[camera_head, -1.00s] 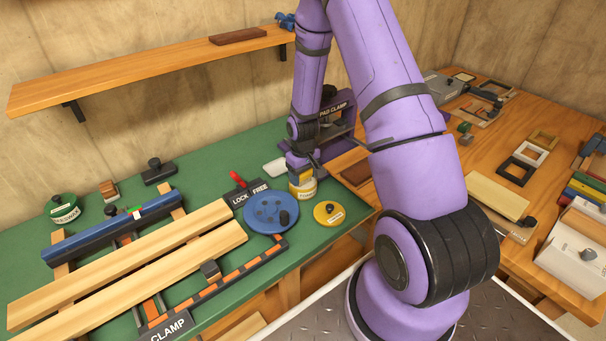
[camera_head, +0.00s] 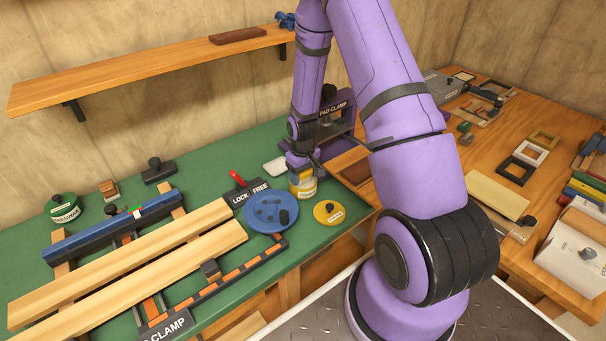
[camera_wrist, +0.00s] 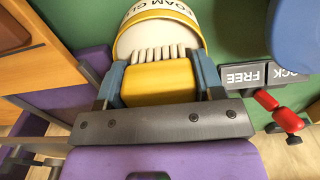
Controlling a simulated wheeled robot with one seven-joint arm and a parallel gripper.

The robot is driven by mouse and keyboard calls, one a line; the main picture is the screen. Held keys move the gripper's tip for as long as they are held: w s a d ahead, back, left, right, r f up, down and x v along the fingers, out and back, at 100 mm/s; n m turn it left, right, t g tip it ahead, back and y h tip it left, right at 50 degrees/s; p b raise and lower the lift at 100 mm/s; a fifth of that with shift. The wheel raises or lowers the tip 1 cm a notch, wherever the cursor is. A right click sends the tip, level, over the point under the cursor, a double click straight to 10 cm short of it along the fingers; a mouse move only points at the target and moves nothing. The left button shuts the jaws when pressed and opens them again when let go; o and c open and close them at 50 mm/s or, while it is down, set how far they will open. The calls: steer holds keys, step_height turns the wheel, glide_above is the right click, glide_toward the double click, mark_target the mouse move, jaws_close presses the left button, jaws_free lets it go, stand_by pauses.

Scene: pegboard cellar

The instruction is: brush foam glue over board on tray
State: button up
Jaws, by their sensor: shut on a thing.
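My gripper (camera_wrist: 160,74) is shut on a yellow-backed brush (camera_wrist: 158,85), with a blue finger on each side. The brush's pale bristles point into the mouth of the white foam glue pot (camera_wrist: 168,14). Whether they touch glue is hidden. In the head view my gripper (camera_head: 301,169) is right at the pot (camera_head: 303,188), on the green bench near its right end. A pale board (camera_head: 497,194) lies on a tray (camera_head: 518,233) on the right-hand wooden bench; I cannot tell whether it is the task's board.
A yellow lid (camera_head: 329,212) and a blue disc (camera_head: 270,212) lie by the pot. The lock/free sign (camera_head: 250,192) with its red lever (camera_head: 237,177) is left of it. Two pale planks (camera_head: 130,265) fill the clamp. A purple pad clamp (camera_head: 334,120) stands behind.

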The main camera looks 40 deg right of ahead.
steer(key=shift+r, duration=3.5)
